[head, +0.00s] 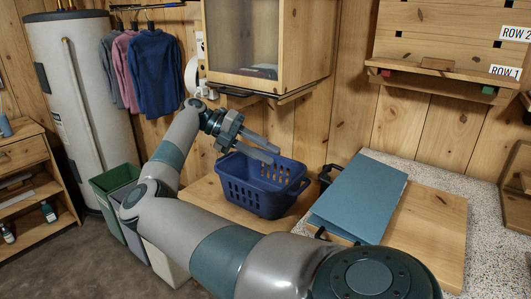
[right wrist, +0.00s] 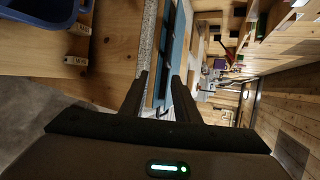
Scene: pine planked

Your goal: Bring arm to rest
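My right arm reaches in from the bottom right of the head view and bends up to my right gripper (head: 268,149). Its two fingers are apart with nothing held between them. The gripper is raised in front of and above the blue basket (head: 247,196), overlapping its back rim in the picture; I cannot tell the exact gap. In the right wrist view the gripper's fingers (right wrist: 163,100) also stand apart, with only distant surroundings between and beyond them. My left gripper is not in view.
A blue flat panel (head: 362,198) lies on a wooden board on the speckled counter, right of the basket. A wooden cabinet (head: 240,42) hangs above. Bins (head: 115,180), a water heater (head: 85,85) and hanging shirts (head: 152,72) stand left. The blue basket's corner shows in the wrist view (right wrist: 45,10).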

